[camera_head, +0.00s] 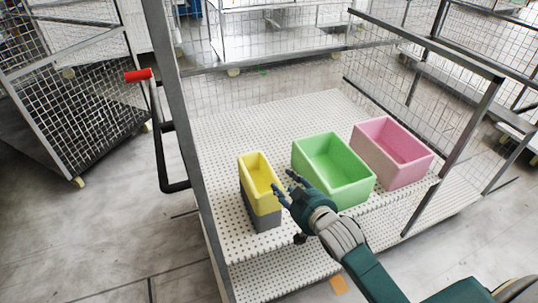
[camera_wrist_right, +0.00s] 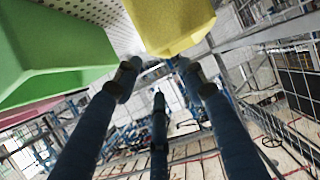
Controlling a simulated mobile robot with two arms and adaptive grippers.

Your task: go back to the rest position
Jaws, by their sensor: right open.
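My right gripper (camera_head: 284,191) reaches in from the lower right in the head view, with its fingers between the yellow bin and the green bin, close to the yellow bin. It is open, and nothing is between its fingers. In the right wrist view its fingers (camera_wrist_right: 158,95) are spread, with the yellow bin (camera_wrist_right: 172,22) beyond their tips and the green bin (camera_wrist_right: 55,45) to the left. My left gripper is in neither view.
On the white perforated shelf (camera_head: 225,140) stand the yellow bin (camera_head: 250,180) on a grey base (camera_head: 262,217), the green bin (camera_head: 345,190) and the pink bin (camera_head: 385,165). A metal post (camera_head: 183,110) and a red-tipped handle (camera_head: 138,75) stand left. The back of the shelf is clear.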

